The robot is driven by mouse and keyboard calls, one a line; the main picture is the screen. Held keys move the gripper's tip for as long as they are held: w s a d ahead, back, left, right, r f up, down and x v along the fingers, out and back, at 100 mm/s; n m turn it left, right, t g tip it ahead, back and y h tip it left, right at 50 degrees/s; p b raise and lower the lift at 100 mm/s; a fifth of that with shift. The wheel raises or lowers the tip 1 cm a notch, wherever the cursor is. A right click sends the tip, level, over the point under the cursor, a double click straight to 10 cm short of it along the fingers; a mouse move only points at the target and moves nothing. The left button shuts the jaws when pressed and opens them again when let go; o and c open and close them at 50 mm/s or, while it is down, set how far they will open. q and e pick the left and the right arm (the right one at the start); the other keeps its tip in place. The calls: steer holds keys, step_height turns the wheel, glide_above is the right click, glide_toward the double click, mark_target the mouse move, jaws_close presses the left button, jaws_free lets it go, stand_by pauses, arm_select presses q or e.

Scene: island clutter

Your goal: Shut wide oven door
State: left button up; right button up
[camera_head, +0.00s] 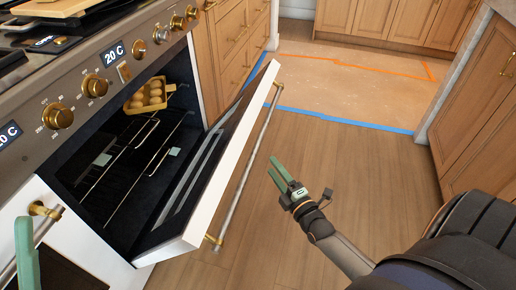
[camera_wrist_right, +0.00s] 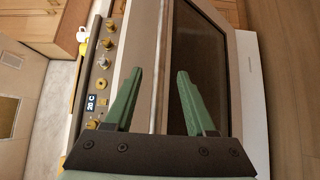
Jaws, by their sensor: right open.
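The wide oven door (camera_head: 228,158) is white with a long metal handle bar (camera_head: 245,170). It stands partly open, tilted out from the oven (camera_head: 140,150). My right gripper (camera_head: 279,172) is open and empty, to the right of the handle and apart from it in the head view. In the right wrist view my gripper's green fingers (camera_wrist_right: 158,100) are spread, with the door's dark glass (camera_wrist_right: 200,70) beyond them. A green finger of my left gripper (camera_head: 26,255) shows at the lower left edge, near the smaller door's handle; its opening is not clear.
Inside the oven are racks and a yellow tray of egg-like items (camera_head: 150,96). Brass knobs (camera_head: 95,86) line the front panel. Wooden cabinets (camera_head: 480,110) stand at the right. The wood floor (camera_head: 340,170) between is clear, with blue and orange tape farther back.

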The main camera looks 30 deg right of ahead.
mark_target(259, 148)
steer(key=w+b, duration=0.1)
steer(key=w, duration=0.2)
steer(key=w+b, duration=0.1)
steer(key=w, duration=0.2)
steer(key=w+b, duration=0.1)
steer(key=w, duration=0.2)
steer(key=shift+w+d, duration=0.2)
steer(key=shift+d, duration=0.15)
steer(key=shift+w+r, duration=0.15)
steer(key=shift+w, duration=0.4)
steer(key=shift+c, duration=0.3)
jaws_close()
